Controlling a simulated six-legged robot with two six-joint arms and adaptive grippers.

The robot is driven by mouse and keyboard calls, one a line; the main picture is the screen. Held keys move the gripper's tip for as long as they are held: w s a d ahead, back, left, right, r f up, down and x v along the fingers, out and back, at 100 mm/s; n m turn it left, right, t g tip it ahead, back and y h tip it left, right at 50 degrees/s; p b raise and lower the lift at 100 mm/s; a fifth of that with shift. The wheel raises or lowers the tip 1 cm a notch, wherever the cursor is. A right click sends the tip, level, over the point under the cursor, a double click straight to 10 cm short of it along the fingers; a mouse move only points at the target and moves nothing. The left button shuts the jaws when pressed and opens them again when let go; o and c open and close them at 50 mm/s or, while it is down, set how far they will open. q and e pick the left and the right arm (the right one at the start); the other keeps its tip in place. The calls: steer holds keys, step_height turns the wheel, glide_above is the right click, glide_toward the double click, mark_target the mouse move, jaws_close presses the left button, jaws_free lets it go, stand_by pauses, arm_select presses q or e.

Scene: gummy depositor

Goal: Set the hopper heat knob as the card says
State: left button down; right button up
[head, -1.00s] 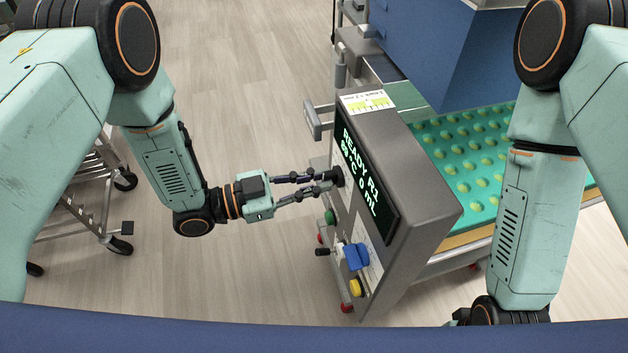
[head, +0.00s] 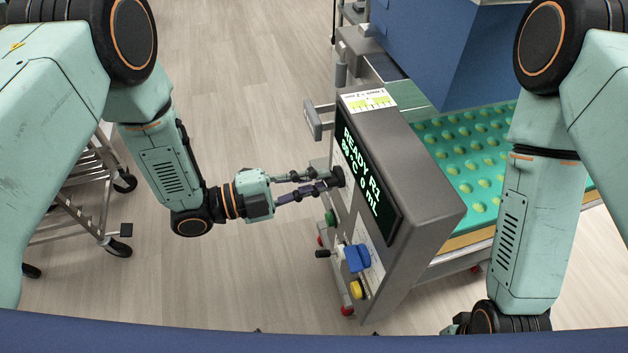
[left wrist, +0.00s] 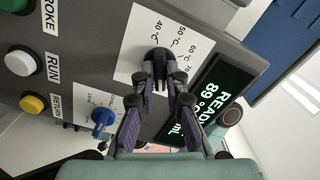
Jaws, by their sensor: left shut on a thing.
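The black heat knob (head: 339,176) sits on the left face of the grey control box. In the left wrist view the knob (left wrist: 159,57) is in front of a white dial plate (left wrist: 136,45) marked 40, 50, 60 and more °C. My left gripper (head: 330,181) is shut on the knob, one finger on each side; the knob's pointer is hard to make out. My right gripper is out of view.
Below the knob are a green button (head: 330,217), a blue knob (head: 357,257) and a yellow button (head: 356,289). A teal mould tray (head: 465,165) lies right of the box. A wire cart (head: 85,200) stands at left; the floor between is clear.

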arm_select(q)
steer(key=m+b, duration=0.2)
steer(key=m, duration=0.8)
steer(key=shift+r+m, duration=0.15)
steer(key=shift+m, duration=0.45)
steer(key=c, duration=1.4)
jaws_free()
steer(key=shift+d, duration=0.15)
steer(key=shift+a, duration=0.2)
steer(key=v, duration=1.1)
steer(key=shift+s+a, duration=0.2)
steer(key=shift+a, duration=0.15)
